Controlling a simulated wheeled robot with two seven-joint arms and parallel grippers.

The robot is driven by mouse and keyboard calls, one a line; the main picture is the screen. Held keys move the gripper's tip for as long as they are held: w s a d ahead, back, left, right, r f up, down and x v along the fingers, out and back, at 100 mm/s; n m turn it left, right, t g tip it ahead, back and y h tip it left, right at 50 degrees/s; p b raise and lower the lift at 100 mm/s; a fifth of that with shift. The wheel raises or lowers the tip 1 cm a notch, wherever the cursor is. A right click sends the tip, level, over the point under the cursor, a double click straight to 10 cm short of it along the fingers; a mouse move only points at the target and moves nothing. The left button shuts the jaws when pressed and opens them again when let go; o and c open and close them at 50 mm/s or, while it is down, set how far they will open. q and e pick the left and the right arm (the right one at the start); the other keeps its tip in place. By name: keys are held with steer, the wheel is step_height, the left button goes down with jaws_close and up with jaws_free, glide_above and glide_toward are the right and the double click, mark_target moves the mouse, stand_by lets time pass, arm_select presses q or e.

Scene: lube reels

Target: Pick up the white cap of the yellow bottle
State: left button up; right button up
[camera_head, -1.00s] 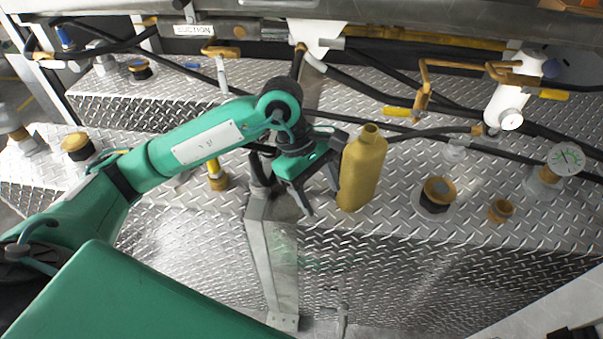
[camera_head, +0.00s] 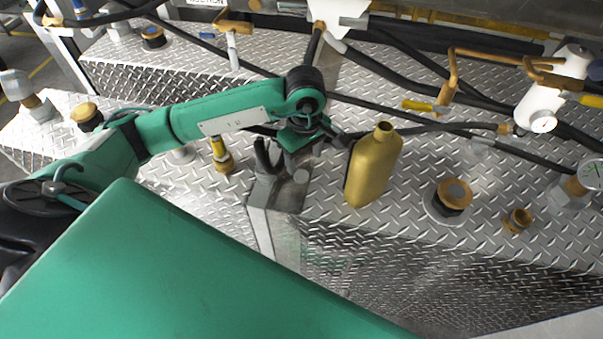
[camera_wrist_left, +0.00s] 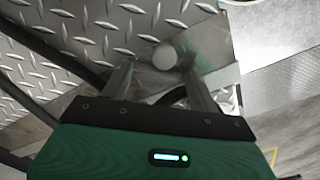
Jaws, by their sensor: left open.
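The yellow bottle (camera_head: 373,166) stands upright and uncapped on the diamond-plate top in the head view. A small pale round piece, which looks like the white cap (camera_head: 301,176), lies left of the bottle near the metal corner. It also shows in the left wrist view (camera_wrist_left: 165,57), just beyond and between the fingertips. My left gripper (camera_head: 300,153) is open and empty, left of the bottle and over the corner area. Its two fingers (camera_wrist_left: 160,72) are spread in the wrist view. I cannot tell whether they touch the cap. My right gripper is not in view.
A brass-capped fitting (camera_head: 452,195) and a small brass fitting (camera_head: 518,220) stand right of the bottle. A yellow-and-brass fitting (camera_head: 221,156) stands left of my gripper. Black hoses (camera_head: 400,70) run behind. The plate drops off at its front edge.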

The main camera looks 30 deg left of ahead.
mark_target(300, 174)
arm_select(q)
steer(key=f, duration=0.1)
steer(key=f+p, duration=0.1)
steer(key=f, duration=0.1)
steer(key=a+f, duration=0.1)
steer(key=shift+s+f+p, duration=0.2)
steer(key=shift+s+p, duration=0.05)
steer(key=shift+p, duration=0.15)
steer(key=shift+d+f, duration=0.1)
steer(key=shift+f, duration=0.35)
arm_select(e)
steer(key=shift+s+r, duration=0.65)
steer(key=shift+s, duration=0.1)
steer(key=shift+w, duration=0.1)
arm_select(q)
steer(key=c, duration=1.1)
